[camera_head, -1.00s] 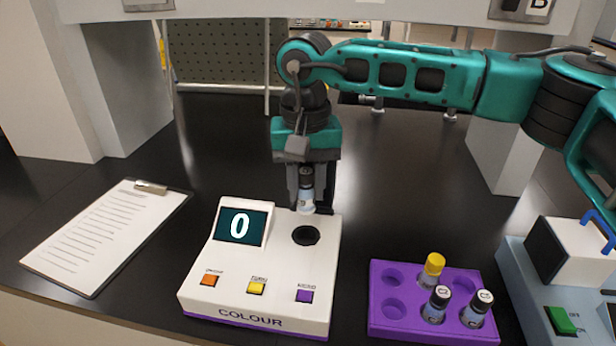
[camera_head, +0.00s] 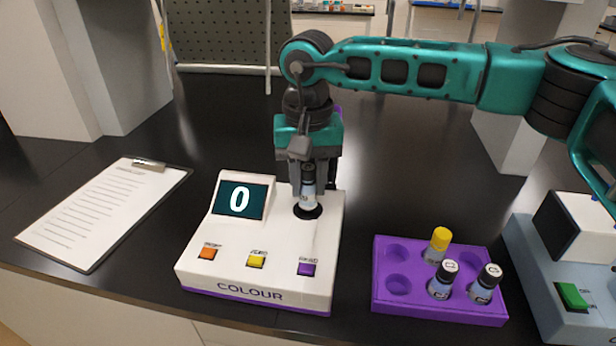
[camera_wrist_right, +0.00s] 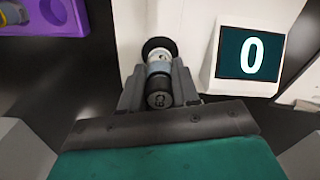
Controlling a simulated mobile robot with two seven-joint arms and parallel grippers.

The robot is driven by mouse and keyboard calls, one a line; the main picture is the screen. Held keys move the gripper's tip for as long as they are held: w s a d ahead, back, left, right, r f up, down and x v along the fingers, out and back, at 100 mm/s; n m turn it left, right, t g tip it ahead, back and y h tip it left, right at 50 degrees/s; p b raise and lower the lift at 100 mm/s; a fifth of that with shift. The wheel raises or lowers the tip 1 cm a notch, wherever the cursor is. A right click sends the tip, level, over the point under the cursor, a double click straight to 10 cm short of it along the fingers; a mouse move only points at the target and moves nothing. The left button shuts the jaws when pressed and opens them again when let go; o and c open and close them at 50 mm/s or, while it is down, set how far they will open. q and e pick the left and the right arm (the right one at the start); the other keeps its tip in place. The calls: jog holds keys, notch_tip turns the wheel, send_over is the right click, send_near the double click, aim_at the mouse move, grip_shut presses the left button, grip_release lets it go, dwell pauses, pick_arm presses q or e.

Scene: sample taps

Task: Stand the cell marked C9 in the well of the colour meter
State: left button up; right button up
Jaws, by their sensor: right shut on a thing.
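The colour meter (camera_head: 230,272) is a white box with a dark screen reading 0, three coloured buttons and a dark round well (camera_head: 299,213). My right gripper (camera_head: 310,188) is shut on a dark-capped cell (camera_head: 308,200) with a pale label. The cell is upright, its lower end at the well's opening; I cannot tell how far inside it is. In the right wrist view the cell (camera_wrist_right: 159,67) sits between the fingers, in line with the dark well (camera_wrist_right: 158,46). The cap's mark is too small to read surely. My left gripper is not in view.
A purple rack (camera_head: 388,304) right of the meter holds one yellow-capped and two dark-capped cells, with empty holes at left. A grey-blue device (camera_head: 545,300) with a green switch stands at far right. A clipboard (camera_head: 100,215) lies at left.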

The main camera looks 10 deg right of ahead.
aim_at(308, 194)
jog(key=shift+f, duration=0.1)
dwell(0.3)
jog(key=shift+f+b, duration=0.55)
jog(key=shift+f, duration=0.15)
jog(key=shift+f, duration=0.1)
jog(key=shift+f+b, duration=0.65)
jog(key=o, duration=0.9)
jog(key=shift+o, duration=0.5)
jog(key=o, duration=0.6)
jog(key=shift+c, duration=0.2)
